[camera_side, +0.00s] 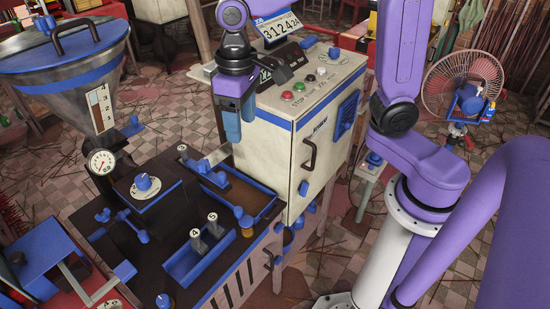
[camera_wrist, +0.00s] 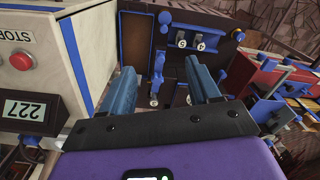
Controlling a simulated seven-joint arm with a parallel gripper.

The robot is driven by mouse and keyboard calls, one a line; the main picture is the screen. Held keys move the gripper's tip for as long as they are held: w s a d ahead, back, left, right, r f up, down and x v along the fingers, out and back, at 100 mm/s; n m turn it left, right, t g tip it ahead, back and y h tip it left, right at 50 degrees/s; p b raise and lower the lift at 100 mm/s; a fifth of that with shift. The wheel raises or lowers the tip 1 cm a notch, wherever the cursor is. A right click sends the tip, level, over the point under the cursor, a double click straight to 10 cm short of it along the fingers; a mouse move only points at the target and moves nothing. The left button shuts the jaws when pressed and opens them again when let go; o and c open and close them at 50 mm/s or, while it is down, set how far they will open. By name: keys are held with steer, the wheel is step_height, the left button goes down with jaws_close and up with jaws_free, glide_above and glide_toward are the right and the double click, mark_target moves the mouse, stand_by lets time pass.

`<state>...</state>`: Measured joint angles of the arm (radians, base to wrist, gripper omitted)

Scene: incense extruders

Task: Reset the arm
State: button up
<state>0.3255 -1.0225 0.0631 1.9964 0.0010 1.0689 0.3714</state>
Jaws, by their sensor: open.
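My gripper (camera_side: 240,127) hangs with its fingers pointing down, in front of the left side of the white control cabinet (camera_side: 318,130), above the dark machine top (camera_side: 130,265). In the wrist view my gripper (camera_wrist: 160,70) has its two blue fingers well apart, with nothing between them. I cannot tell whether the fingers touch the cabinet in the side view; in the wrist view the left finger is beside its edge.
The cabinet carries coloured buttons and a display (camera_wrist: 24,108) reading 227. A blue tray (camera_side: 186,266) holds two numbered pieces. A blue-lidded metal hopper (camera_side: 75,75) stands at the left. A red fan (camera_side: 465,85) stands at the right. Tiled floor shows between them.

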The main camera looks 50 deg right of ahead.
steer(key=s+d+f+n, duration=0.2)
steer(key=s+d+n, duration=0.2)
steer(key=s, duration=0.5)
steer(key=s+d+f+n, duration=0.1)
steer(key=s+d+n, duration=0.3)
steer(key=s, duration=0.6)
steer(key=shift+d+f+n, duration=0.35)
steer(key=shift+d+n, duration=0.05)
steer(key=shift+d, duration=0.35)
